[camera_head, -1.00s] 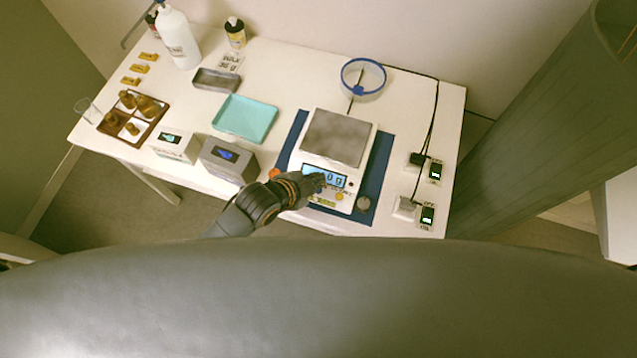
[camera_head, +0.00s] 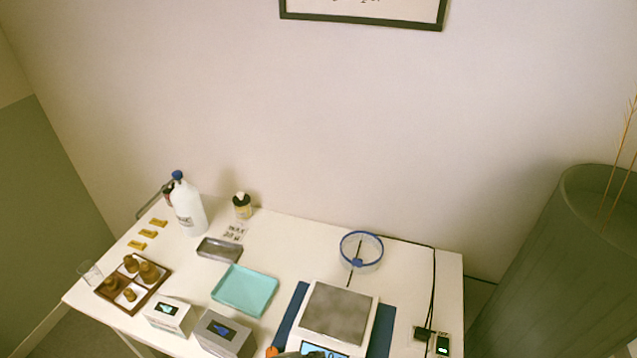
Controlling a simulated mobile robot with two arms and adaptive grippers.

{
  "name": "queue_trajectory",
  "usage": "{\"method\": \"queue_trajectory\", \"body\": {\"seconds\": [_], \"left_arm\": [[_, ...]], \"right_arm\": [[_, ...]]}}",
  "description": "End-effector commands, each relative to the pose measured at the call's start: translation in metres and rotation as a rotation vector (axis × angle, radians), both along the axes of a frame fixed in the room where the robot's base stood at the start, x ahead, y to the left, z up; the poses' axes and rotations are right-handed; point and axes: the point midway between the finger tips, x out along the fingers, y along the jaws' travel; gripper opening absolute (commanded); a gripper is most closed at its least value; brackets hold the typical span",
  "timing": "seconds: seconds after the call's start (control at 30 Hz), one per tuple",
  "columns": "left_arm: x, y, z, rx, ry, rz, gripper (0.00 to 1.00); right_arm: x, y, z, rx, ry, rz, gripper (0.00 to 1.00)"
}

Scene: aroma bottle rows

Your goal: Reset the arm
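My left gripper (camera_head: 306,351) shows only as a dark sliver at the bottom edge, by the lit display of the white balance. Most of it is cut off, so its opening cannot be seen. My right gripper is out of view. The balance (camera_head: 338,312) has a bare grey square pan and stands on a blue mat (camera_head: 290,318) at the front of the table.
The white table (camera_head: 300,262) also holds a turquoise tray (camera_head: 245,290), a grey tray (camera_head: 220,249), two display boxes (camera_head: 225,335), a brown tray of brass weights (camera_head: 133,284), a white bottle (camera_head: 188,208) and a blue-rimmed dish (camera_head: 361,250). A tall green planter (camera_head: 560,270) stands at right.

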Motion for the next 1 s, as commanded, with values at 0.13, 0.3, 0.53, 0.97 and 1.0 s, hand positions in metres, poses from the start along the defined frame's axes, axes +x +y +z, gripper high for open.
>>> {"method": "queue_trajectory", "body": {"seconds": [0.13, 0.3, 0.53, 0.97, 1.0], "left_arm": [[-0.004, 0.003, 0.007, -0.018, 0.031, 0.046, 0.0], [-0.027, 0.039, 0.035, -0.094, 0.213, 0.33, 0.0], [-0.07, 0.115, 0.063, -0.147, 0.429, 0.755, 0.0], [-0.148, 0.203, 0.095, -0.156, 0.61, 1.257, 0.0], [-0.143, 0.2, 0.079, -0.152, 0.613, 1.246, 0.0]], "right_arm": [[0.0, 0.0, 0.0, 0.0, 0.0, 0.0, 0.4], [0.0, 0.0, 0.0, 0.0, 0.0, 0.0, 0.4], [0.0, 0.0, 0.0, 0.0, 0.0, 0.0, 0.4], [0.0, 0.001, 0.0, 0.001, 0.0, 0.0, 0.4], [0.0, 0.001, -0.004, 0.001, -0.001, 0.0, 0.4]]}}
